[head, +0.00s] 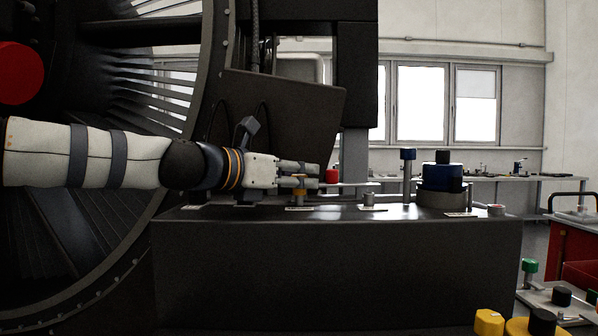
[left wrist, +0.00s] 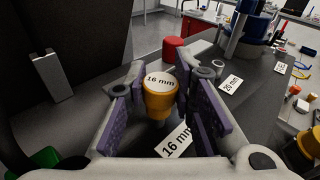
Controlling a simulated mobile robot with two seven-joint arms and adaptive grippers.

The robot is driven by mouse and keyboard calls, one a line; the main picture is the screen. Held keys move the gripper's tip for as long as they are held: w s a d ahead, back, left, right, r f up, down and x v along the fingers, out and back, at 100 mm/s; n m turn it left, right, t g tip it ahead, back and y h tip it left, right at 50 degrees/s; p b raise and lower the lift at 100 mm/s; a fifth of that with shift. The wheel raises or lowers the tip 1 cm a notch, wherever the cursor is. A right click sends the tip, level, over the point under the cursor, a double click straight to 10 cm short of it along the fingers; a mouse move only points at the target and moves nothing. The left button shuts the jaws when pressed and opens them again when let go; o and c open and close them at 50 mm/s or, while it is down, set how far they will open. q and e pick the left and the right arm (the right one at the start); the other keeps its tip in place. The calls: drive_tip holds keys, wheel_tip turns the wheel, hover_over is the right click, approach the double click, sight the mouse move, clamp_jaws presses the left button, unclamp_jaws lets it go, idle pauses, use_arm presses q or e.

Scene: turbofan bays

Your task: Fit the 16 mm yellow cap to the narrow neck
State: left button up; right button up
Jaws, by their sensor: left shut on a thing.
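The yellow cap (left wrist: 161,104), marked "16 mm" on top, sits between the purple pads of my left gripper (left wrist: 163,103). In the head view the left gripper (head: 300,174) reaches in from the left over the dark bench block, shut on the yellow cap (head: 299,192). The cap is upright, directly above the place by a white label; the left wrist view reads this label (left wrist: 174,140) as "16 mm". The narrow neck is mostly hidden under the cap, so I cannot tell whether the cap is seated on it. My right gripper is not in view.
A red cap (head: 331,176) stands just beyond my fingers. To the right on the dark block (head: 335,255) are a bare grey neck (head: 369,199), a blue-topped post (head: 408,156) and a large blue fitting (head: 442,178). More caps lie at lower right, including a yellow one (head: 489,322).

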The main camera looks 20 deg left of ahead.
use_arm(q)
drive_tip(key=shift+f, duration=0.4)
drive_tip(key=shift+f, duration=0.15)
drive_tip(key=o, duration=1.2)
drive_tip(key=shift+f, duration=0.25)
drive_tip(key=shift+w+a+r, duration=0.1)
drive_tip(key=shift+r, duration=3.7)
drive_tip(key=shift+f, duration=0.1)
